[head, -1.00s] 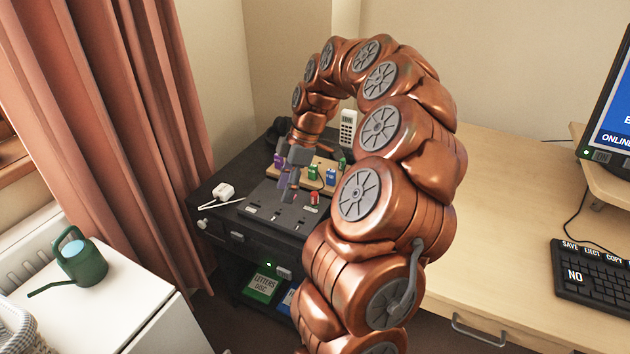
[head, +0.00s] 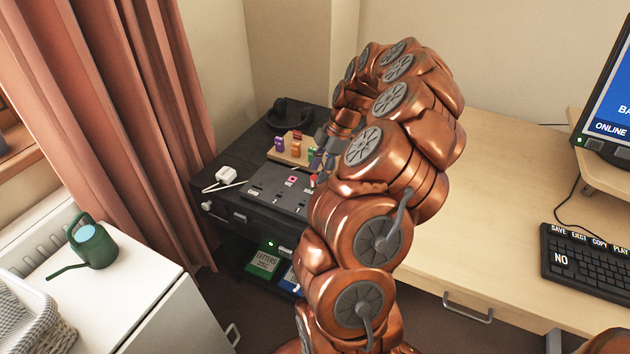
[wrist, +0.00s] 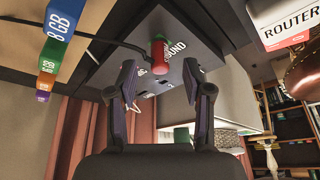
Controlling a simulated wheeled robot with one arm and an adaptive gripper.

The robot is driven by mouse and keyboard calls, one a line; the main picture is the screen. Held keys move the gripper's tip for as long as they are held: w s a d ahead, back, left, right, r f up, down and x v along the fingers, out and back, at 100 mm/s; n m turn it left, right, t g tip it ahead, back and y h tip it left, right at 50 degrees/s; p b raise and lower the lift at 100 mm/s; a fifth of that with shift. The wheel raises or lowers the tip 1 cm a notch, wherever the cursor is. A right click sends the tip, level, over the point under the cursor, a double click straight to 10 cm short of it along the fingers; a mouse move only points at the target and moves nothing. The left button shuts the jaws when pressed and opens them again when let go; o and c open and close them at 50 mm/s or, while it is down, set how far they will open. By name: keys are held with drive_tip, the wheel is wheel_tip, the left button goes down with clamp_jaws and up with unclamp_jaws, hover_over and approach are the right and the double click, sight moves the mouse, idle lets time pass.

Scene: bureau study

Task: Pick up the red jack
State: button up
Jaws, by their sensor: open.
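The red jack (head: 313,180) is at the right part of the black panel (head: 262,186) on the dark cabinet. In the wrist view the jack (wrist: 160,60) is a short red cylinder with a green part at its top, beside the SOUND label. My gripper (wrist: 160,82) is open, with one finger on each side of the jack's line and the jack just beyond the fingertips. I cannot tell how far off it is. In the head view my gripper is partly hidden by my arm, close to the jack.
A wooden stand (head: 279,155) with several coloured blocks is behind the panel; its blue 8 GB block (wrist: 62,18) is left of my gripper in the wrist view. A white plug (head: 226,174) lies left of the panel.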

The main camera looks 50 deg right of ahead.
sight(315, 176)
drive_tip(key=x, duration=0.3)
drive_tip(key=shift+a, duration=0.1)
drive_tip(key=shift+c, duration=0.3)
drive_tip(key=c, duration=0.8)
